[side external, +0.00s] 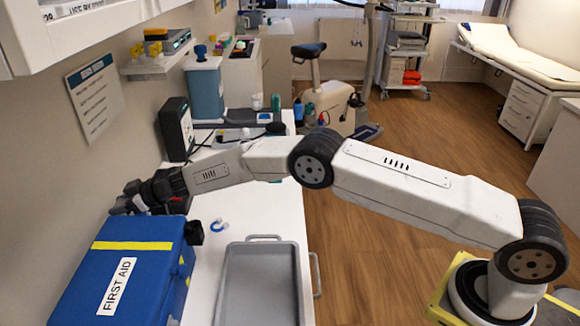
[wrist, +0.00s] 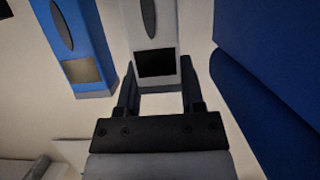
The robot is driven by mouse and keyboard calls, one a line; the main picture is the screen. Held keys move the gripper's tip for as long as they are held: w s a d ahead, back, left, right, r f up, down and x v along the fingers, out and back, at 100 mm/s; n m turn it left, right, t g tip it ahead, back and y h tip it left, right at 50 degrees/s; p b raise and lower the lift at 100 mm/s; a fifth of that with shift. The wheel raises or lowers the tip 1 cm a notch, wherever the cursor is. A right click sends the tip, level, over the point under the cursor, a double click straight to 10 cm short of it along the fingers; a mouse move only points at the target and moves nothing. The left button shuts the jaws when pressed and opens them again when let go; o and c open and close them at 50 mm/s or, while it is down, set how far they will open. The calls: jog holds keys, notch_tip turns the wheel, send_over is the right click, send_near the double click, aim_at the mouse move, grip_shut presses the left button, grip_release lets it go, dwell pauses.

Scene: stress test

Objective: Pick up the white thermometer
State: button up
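The white thermometer (wrist: 150,28), a pale body with a dark square screen and a dark oval, is at the top centre of the wrist view. Its near end lies between the two fingers of my gripper (wrist: 159,82). The fingers are apart, one on each side, and I see no clear grip on it. In the side view my gripper (side external: 128,204) is at the left, behind the first aid bag, with a small white piece showing beside it. A similar blue device (wrist: 78,32) lies left of the white one.
The blue first aid bag (side external: 143,232) stands close to my gripper; its side fills the right of the wrist view (wrist: 285,75). A grey metal tray (side external: 262,243) and a small blue-and-white item (side external: 218,225) lie on the counter. A black box (side external: 177,130) stands against the wall.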

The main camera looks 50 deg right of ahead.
grip_shut()
jog(key=shift+r, duration=5)
